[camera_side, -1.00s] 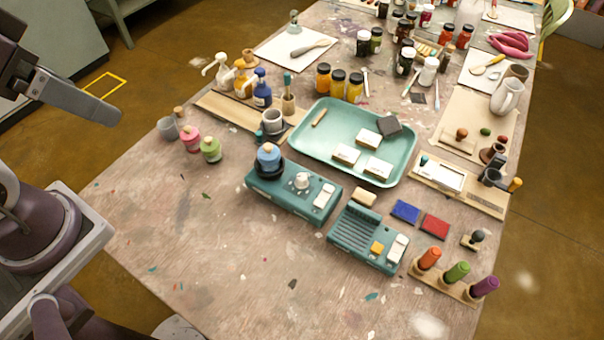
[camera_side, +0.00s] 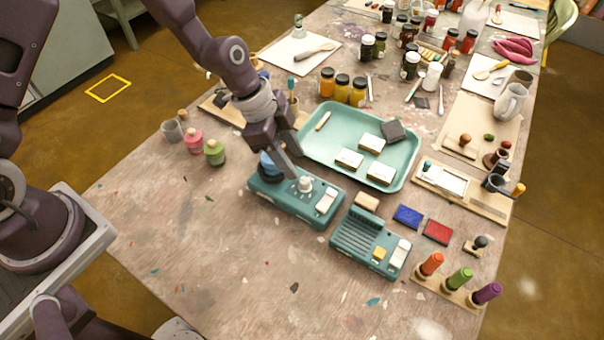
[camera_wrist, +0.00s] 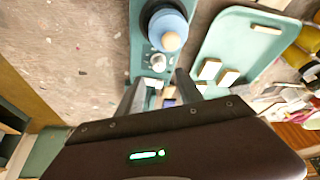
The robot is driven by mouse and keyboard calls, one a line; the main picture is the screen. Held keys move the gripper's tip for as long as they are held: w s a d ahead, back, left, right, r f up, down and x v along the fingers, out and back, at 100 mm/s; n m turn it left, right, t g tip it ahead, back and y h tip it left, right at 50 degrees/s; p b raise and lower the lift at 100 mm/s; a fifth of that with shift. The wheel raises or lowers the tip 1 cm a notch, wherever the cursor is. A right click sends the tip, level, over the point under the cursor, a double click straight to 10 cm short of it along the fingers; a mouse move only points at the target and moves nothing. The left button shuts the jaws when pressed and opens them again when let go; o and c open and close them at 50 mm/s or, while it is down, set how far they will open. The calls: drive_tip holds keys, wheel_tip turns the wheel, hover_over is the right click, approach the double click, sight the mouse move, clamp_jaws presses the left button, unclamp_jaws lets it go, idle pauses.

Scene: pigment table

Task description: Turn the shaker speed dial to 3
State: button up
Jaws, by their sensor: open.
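The shaker (camera_side: 285,205) is a teal box with a blue-topped jar (camera_side: 272,165) on its left end. Its white speed dial (camera_side: 306,185) sits mid-top, with a white rocker switch (camera_side: 327,201) to the right. My gripper (camera_side: 293,174) points down over the shaker, between the jar and the dial in the side view, and partly covers the jar. In the wrist view, the open fingers (camera_wrist: 158,80) straddle the line of the dial (camera_wrist: 158,62), which appears just beyond the tips. I cannot tell if they touch it. The dial's setting is too small to read.
A second teal device (camera_side: 370,243) with a ribbed top stands to the right. A teal tray (camera_side: 328,157) with white blocks lies behind. Pink (camera_side: 193,141) and green (camera_side: 214,152) bottles stand to the left.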

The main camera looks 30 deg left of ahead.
sight(304, 180)
drive_tip(key=x, duration=0.6)
drive_tip(key=shift+f, duration=0.15)
clamp_jaws()
